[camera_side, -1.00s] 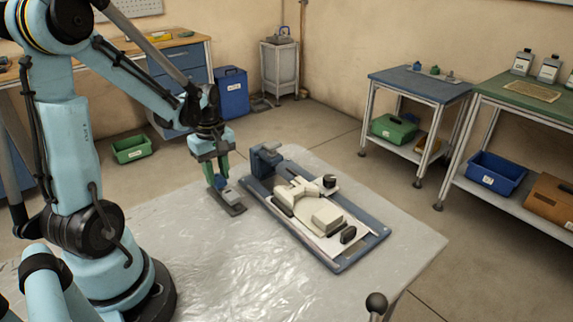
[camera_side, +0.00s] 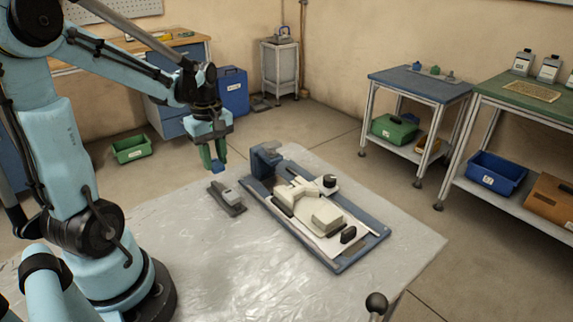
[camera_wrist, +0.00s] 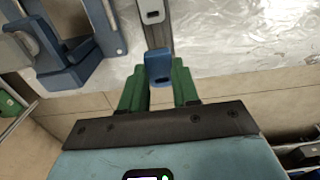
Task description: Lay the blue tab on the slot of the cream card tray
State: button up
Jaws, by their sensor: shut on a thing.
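My gripper (camera_side: 212,156), with green fingers, is shut on the small blue tab (camera_side: 218,168) and holds it in the air. In the wrist view the blue tab (camera_wrist: 158,64) sticks out between the green fingertips (camera_wrist: 158,85). Below it, a dark grey stand (camera_side: 236,210) with a pale grey block lies on the table. The cream tray parts (camera_side: 327,218) sit on a long blue-framed board to the right of my gripper. I cannot make out the slot clearly.
The blue board (camera_side: 350,261) has a blue upright block (camera_side: 264,158) at its far left end, close to my gripper. A black knob (camera_side: 329,181) and a dark oval part (camera_side: 348,234) rise from it.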

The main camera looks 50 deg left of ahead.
jog(key=shift+r, duration=0.35)
jog(key=shift+w+d, duration=0.2)
jog(key=shift+d, duration=0.05)
jog(key=w+d+r, duration=0.3)
jog(key=d, duration=0.4)
jog(key=w+d+r, duration=0.2)
jog(key=d+r, duration=0.1)
jog(key=d, duration=0.5)
jog(key=w+d+r, duration=0.2)
jog(key=w+d, duration=0.1)
jog(key=d, duration=0.4)
send_over(287, 190)
notch_tip(287, 190, down, 6)
jog(key=f, duration=0.1)
jog(key=shift+f, duration=1.75)
jog(key=shift+f, duration=0.55)
